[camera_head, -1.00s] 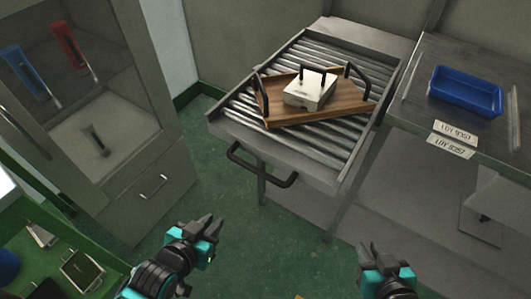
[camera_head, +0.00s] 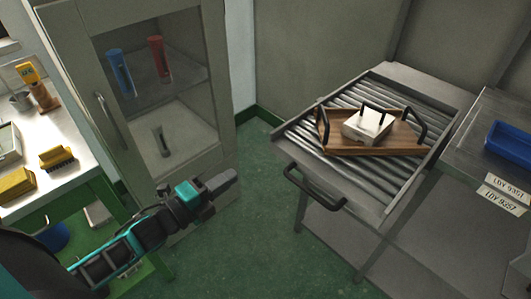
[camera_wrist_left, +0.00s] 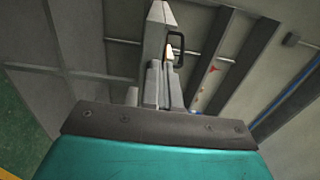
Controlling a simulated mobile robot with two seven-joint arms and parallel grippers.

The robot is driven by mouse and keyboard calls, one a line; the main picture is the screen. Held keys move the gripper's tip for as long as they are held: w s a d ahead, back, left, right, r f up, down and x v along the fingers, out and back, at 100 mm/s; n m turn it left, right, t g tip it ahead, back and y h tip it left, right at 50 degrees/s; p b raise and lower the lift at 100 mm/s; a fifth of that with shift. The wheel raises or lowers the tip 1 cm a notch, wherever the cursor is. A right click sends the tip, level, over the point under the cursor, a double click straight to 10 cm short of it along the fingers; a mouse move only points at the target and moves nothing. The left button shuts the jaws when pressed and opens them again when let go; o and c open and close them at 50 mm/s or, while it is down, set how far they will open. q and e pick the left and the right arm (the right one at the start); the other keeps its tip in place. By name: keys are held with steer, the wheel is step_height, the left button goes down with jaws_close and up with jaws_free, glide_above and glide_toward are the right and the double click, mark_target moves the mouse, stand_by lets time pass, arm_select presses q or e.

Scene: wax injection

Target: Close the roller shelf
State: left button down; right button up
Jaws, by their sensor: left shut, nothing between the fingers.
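The roller shelf (camera_head: 385,178) is a grey frame with metal rollers, pulled out from the bench at the right of the head view. Its black handle (camera_head: 315,187) is on the front edge. A wooden tray (camera_head: 345,147) with black handles lies on the rollers and holds a pale block (camera_head: 368,128) with a black handle. My left gripper (camera_head: 228,180) is shut and empty, to the left of the shelf handle and apart from it. Its fingers also show in the left wrist view (camera_wrist_left: 158,85). My right gripper is not in view.
A grey cabinet (camera_head: 215,120) with a glass door and blue and red tools inside stands at left. A white table (camera_head: 75,150) with brushes is at far left. A blue bin (camera_head: 510,143) sits on the right bench. Green floor (camera_head: 260,250) is clear before the shelf.

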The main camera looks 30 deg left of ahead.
mark_target(275, 146)
arm_select(q)
steer(key=x, duration=1.1)
steer(key=shift+w, duration=0.15)
steer(key=shift+w+d, duration=0.25)
steer(key=shift+w, duration=0.35)
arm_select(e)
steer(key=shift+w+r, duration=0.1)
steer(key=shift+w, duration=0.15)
